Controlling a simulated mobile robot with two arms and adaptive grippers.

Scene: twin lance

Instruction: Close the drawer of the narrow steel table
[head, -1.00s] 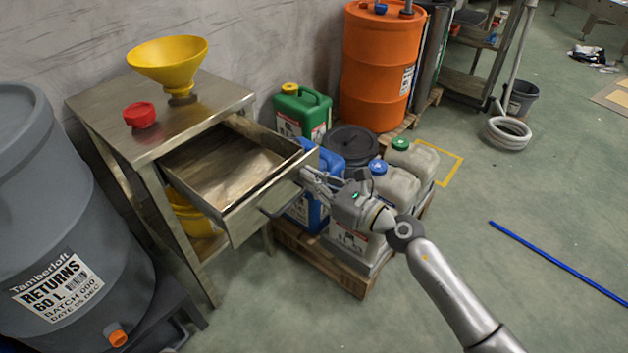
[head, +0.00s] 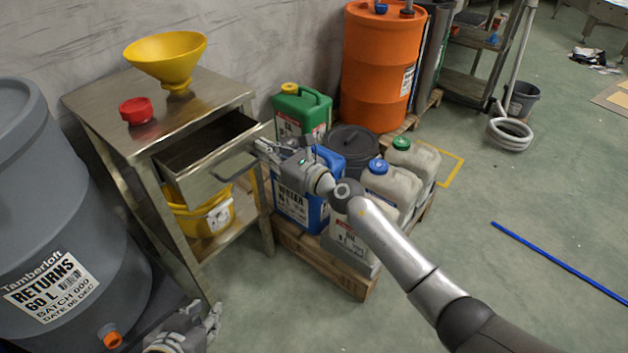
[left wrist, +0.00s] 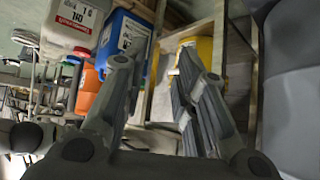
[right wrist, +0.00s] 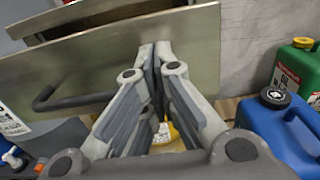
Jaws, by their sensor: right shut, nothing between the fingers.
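The narrow steel table (head: 205,98) stands against the wall at left. Its drawer (head: 205,172) is partly open, its dark inside showing behind the front panel. The panel (right wrist: 110,60) and its dark bar handle (right wrist: 75,103) show in the right wrist view. My right gripper (head: 259,147) is shut and empty, fingertips at the right end of the drawer front; whether they touch it I cannot tell. It also shows in the right wrist view (right wrist: 153,52). My left gripper (left wrist: 155,62) is open and empty, low beside the table; in the head view (head: 212,318) it is partly cut off.
A yellow funnel (head: 165,60) and red cap (head: 136,110) sit on the tabletop. A yellow tub (head: 205,215) is on the lower shelf. A grey drum (head: 50,190) stands left; a pallet of canisters (head: 300,200) stands right. The floor farther right is mostly open.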

